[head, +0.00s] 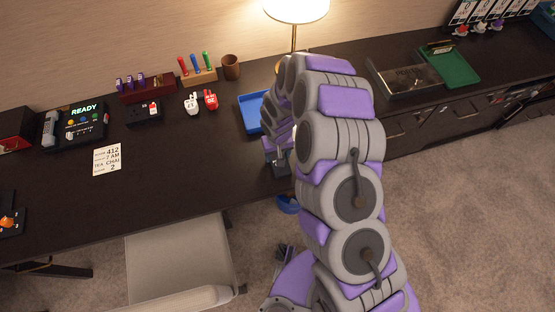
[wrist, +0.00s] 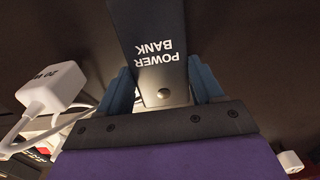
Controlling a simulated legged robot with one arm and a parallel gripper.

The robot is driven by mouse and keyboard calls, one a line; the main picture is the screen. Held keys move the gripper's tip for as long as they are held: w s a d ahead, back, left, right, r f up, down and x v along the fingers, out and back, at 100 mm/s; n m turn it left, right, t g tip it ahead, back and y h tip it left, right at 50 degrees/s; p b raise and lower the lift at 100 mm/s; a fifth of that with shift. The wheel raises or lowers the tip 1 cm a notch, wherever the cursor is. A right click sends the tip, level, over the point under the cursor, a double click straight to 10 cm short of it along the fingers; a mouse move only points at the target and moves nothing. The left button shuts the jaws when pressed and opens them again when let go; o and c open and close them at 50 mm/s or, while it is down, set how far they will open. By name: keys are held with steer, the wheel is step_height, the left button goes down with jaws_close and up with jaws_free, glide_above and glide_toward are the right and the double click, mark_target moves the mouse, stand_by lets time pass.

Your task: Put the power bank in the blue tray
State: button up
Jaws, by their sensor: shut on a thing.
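The power bank (wrist: 158,45) is a dark flat block with white "POWER BANK" lettering, seen in the wrist view. It sits between the two blue fingers of my gripper (wrist: 161,85), which is shut on it. In the head view my gripper (head: 279,165) is over the desk's front edge, and I cannot make out the power bank there. The blue tray (head: 245,111) lies on the desk just beyond my gripper, its right part hidden behind my arm.
The dark desk (head: 190,165) is clear left of my gripper. A white charger (wrist: 48,93) with a cable shows in the wrist view. Red and white earbud-like items (head: 201,102), a brown cup (head: 231,67) and a lamp (head: 295,12) stand behind. A chair (head: 180,262) is in front; a green tray (head: 453,66) lies right.

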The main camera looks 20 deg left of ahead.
steer(key=shift+c, duration=0.7)
steer(key=shift+a, duration=0.4)
steer(key=c, duration=0.6)
steer(key=shift+d, duration=0.1)
